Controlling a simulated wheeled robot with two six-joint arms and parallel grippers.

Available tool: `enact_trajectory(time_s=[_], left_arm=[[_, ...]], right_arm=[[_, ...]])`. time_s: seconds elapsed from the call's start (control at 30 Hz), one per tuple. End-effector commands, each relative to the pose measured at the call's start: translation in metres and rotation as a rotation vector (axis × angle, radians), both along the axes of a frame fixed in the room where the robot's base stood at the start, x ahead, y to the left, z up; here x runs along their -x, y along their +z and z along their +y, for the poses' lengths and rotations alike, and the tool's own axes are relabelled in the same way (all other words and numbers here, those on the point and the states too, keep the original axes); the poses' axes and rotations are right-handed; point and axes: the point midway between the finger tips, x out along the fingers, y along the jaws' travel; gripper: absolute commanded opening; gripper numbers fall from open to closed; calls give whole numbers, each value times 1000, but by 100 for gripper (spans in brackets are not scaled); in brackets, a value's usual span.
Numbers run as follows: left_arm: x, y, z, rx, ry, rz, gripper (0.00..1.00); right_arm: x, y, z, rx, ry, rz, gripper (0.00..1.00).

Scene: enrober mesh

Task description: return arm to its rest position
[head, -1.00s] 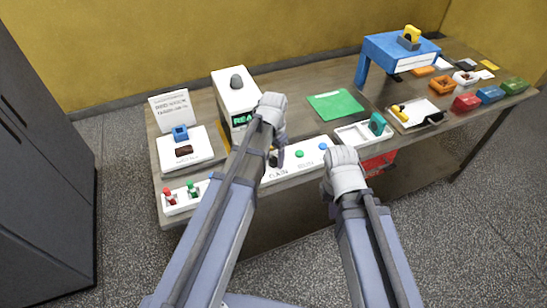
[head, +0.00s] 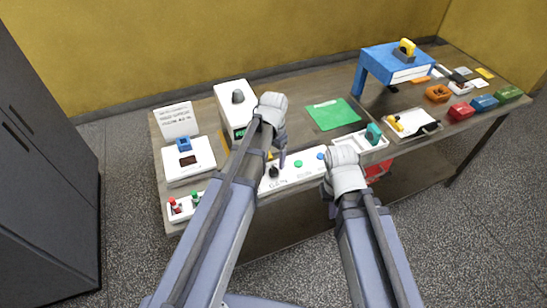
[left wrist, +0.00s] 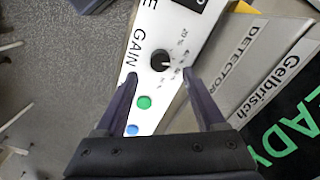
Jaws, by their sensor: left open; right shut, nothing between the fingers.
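My left arm reaches over the table in the head view, its gripper (head: 281,161) pointing down at the white control panel (head: 310,172). In the left wrist view the two dark fingers (left wrist: 160,80) are apart and empty. The black GAIN knob (left wrist: 160,61) lies beyond and between their tips, apart from them as far as I can tell. My right arm is bent near the table's front edge. Its wrist hides most of the right gripper (head: 329,192), which holds nothing visible.
A white box (head: 235,97) with a green display stands just behind my left gripper. A white tray (head: 372,145) with a teal piece is beside my right wrist. A blue stand (head: 385,63) and coloured blocks are further right. A grey cabinet (head: 45,170) is at the left.

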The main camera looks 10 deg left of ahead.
Motion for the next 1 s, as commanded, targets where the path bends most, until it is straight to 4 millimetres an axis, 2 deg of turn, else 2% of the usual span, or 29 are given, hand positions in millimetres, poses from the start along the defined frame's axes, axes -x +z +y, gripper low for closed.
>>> enact_trajectory(time_s=[0.03,0.17,0.73,0.77,0.87,1.0], left_arm=[[0,13,0,0,0,0,71],[0,22,0,0,0,0,71],[1,21,-1,0,0,1,71],[4,21,-3,-2,1,1,71],[31,15,-24,-15,12,8,71],[90,7,-61,-55,56,19,71]], right_arm=[[0,13,0,0,0,0,0],[0,22,0,0,1,0,0],[0,21,0,0,1,0,0],[0,21,0,0,1,0,0],[0,15,0,0,1,0,0],[0,6,0,0,0,0,0]])
